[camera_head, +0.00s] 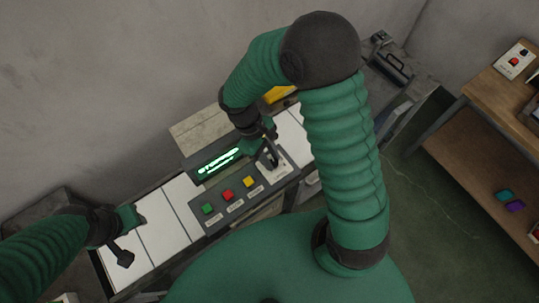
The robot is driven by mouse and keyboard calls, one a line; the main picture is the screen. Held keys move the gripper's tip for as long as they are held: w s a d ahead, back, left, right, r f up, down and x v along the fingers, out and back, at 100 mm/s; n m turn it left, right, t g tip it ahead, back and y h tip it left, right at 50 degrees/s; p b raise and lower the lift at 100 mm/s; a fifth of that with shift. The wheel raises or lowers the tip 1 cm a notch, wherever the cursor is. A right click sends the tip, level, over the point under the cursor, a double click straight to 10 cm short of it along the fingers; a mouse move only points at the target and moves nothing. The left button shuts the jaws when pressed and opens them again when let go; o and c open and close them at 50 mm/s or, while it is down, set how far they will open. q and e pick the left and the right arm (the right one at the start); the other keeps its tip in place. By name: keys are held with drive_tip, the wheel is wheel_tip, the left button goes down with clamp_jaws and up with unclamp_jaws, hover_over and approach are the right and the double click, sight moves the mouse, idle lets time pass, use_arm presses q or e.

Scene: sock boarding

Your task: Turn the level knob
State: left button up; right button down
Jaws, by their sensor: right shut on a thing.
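The level knob (269,158) is a dark lever at the right end of a grey control panel (218,221), above a white label plate. My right gripper (268,143) reaches down from the top of the picture and is shut on the knob. Its fingers hide part of the knob, so I cannot tell its exact angle. My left gripper (131,236) hangs over the white panels at the left, with its fingers apart and nothing between them.
The panel has a green (208,209), a red (228,195) and a yellow button (248,182). A lit green display (218,161) stands behind them. A wooden shelf unit (470,137) is at the right, with open floor before it. A wall rises behind.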

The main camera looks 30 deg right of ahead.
drive_tip(key=m, duration=0.2)
drive_tip(key=m+y+p, duration=0.1)
drive_tip(key=shift+d+r+m+g, duration=0.2)
drive_tip(key=shift+m+g, duration=0.1)
drive_tip(key=shift+m, duration=0.1)
drive_tip(key=m+y, duration=0.1)
drive_tip(key=m+p, duration=0.1)
drive_tip(key=m, duration=0.1)
drive_tip(key=shift+d+m+y+p, duration=0.2)
drive_tip(key=shift+m+y+p, duration=0.1)
drive_tip(key=shift+y, duration=0.1)
drive_tip(key=m+y, duration=0.1)
drive_tip(key=m, duration=0.2)
drive_tip(key=m+t+y+p, duration=0.1)
drive_tip(key=m, duration=0.2)
drive_tip(key=shift+s+d+f+m+p, duration=0.1)
drive_tip(key=shift+d+m+p, duration=0.1)
drive_tip(key=shift+m+p, duration=0.1)
drive_tip(key=m+t+y, duration=0.1)
drive_tip(key=m, duration=0.2)
drive_tip(key=shift+s+d, duration=0.1)
drive_tip(key=shift+s+m+t+y, duration=0.1)
drive_tip(key=shift+m+t+y, duration=0.35)
drive_tip(key=shift+m, duration=1.05)
drive_tip(key=shift+f, duration=0.1)
drive_tip(key=c, duration=1.1)
unclamp_jaws()
drive_tip(key=shift+c, duration=0.2)
